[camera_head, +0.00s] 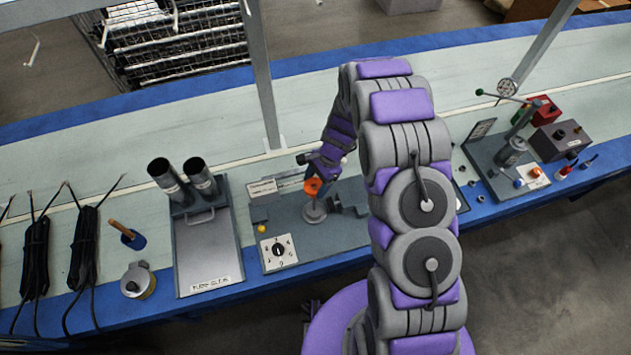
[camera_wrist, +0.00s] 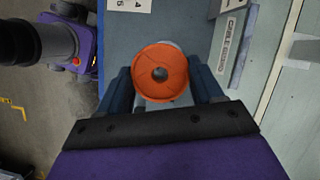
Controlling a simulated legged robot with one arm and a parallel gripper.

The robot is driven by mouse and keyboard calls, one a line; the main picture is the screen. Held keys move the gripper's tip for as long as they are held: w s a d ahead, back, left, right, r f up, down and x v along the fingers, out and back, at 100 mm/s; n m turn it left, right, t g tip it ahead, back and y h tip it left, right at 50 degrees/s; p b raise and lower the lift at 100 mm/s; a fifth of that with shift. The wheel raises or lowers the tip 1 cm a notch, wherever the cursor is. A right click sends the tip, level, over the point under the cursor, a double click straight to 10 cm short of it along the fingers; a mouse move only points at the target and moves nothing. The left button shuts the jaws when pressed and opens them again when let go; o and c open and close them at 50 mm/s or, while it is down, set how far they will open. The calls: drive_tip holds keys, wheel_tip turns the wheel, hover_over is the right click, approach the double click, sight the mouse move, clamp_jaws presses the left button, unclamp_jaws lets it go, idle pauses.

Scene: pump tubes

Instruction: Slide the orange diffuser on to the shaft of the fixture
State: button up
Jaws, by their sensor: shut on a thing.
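The orange diffuser (camera_head: 312,188) is a round ring-like part with a central hole. My gripper (camera_head: 317,178) is shut on it and holds it over the grey fixture (camera_head: 332,236). In the head view it appears just above the round grey disc (camera_head: 315,213) of the fixture. In the wrist view the diffuser (camera_wrist: 158,91) faces the camera between the two dark fingers of my gripper (camera_wrist: 160,72). A dark grey spot shows in its hole; I cannot tell whether this is the shaft tip. Pale grey metal shows behind the diffuser, but the shaft itself is mostly hidden.
The fixture's plate carries a dial (camera_head: 279,250) and a dark clamp block (camera_head: 350,203). A stand with two black tubes (camera_head: 197,178) is to the left. Another fixture (camera_head: 512,165) with a lever is to the right. Black cable bundles (camera_head: 85,245) lie far left.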

drive_tip(key=shift+f, duration=1)
idle(0.4)
drive_tip(key=o, duration=1.1)
drive_tip(key=shift+p+v, duration=0.95)
drive_tip(key=shift+v, duration=7.7)
drive_tip(key=shift+d, duration=0.1)
